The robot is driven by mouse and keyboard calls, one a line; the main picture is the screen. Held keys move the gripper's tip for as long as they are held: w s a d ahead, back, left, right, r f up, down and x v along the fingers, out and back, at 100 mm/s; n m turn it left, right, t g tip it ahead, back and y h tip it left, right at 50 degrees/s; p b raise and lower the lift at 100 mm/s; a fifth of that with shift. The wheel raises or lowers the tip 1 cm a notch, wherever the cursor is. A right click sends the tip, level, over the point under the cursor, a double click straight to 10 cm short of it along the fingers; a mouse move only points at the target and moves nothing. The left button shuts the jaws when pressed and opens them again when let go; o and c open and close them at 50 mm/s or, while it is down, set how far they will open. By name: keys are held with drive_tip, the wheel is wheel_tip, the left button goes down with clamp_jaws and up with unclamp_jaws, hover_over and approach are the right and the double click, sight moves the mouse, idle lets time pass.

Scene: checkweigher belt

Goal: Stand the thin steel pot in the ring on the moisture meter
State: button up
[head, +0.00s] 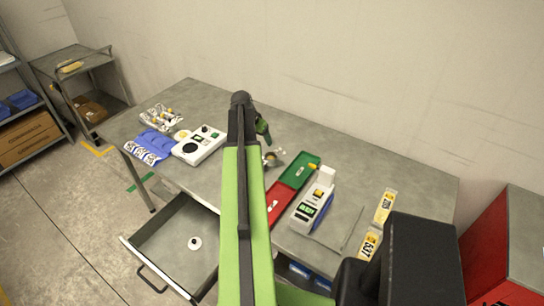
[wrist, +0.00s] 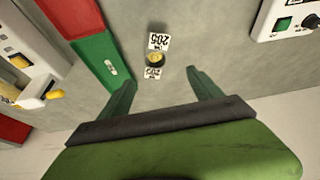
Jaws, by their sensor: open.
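A small round pot (wrist: 155,58) with a dark rim and yellow contents stands on the table in the wrist view, with white number labels at its far and near sides. In the head view it is a small shape (head: 272,158) just beyond my arm. My gripper (wrist: 161,79) is open and empty, its fingers apart on the near side of the pot and not touching it. In the head view the gripper (head: 264,130) is partly hidden by my arm.
A red and green tray (head: 290,188) and a white device with a lit display (head: 308,211) lie right of my arm. Blue pads (head: 150,146) and a cluttered rack (head: 160,118) are at the left. An open drawer (head: 165,237) juts out in front. Bare table lies behind.

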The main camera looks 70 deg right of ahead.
drive_tip(key=s, duration=0.2)
drive_tip(key=b, duration=1.1)
hover_over(272, 157)
drive_tip(key=a, duration=0.2)
drive_tip(key=f, duration=0.7)
drive_tip(key=w+f, duration=0.1)
drive_tip(key=f, duration=0.3)
drive_tip(key=shift+f, duration=0.1)
drive_tip(key=shift+s+f+b, duration=0.1)
drive_tip(key=shift+f+b, duration=0.1)
drive_tip(key=shift+b, duration=0.15)
drive_tip(key=shift+d+r, duration=0.1)
drive_tip(key=b+x, duration=0.4)
drive_tip(key=x, duration=0.1)
drive_tip(key=shift+s+b, duration=0.25)
drive_tip(key=shift+b, duration=0.1)
clamp_jaws()
drive_tip(key=shift+r, duration=0.1)
